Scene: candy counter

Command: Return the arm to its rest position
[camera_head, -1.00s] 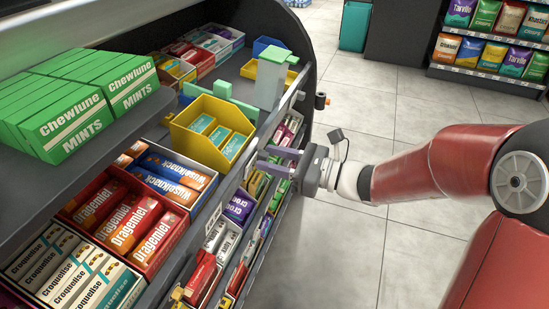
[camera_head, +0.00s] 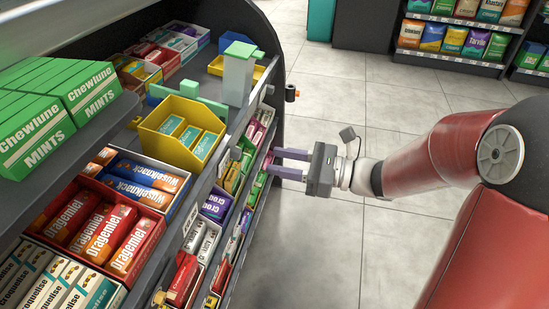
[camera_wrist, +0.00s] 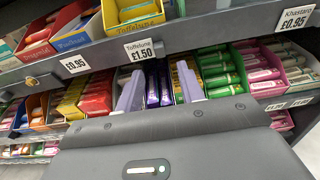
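My gripper (camera_head: 271,162) is at the end of my red arm, in front of the candy counter and to the right of it in the head view. Its two purple-grey fingers are apart with nothing held between them. In the wrist view the open gripper (camera_wrist: 160,78) points at the shelf, with the packs showing between and beyond the fingers. Whether the fingertips touch anything there is hard to tell, but they look clear of the packs.
The counter carries a yellow bin (camera_head: 182,132) with teal packs, green Chewlune boxes (camera_head: 95,88) and red Dragemlet packs (camera_head: 100,232). Tiled floor (camera_head: 325,255) is free to the right.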

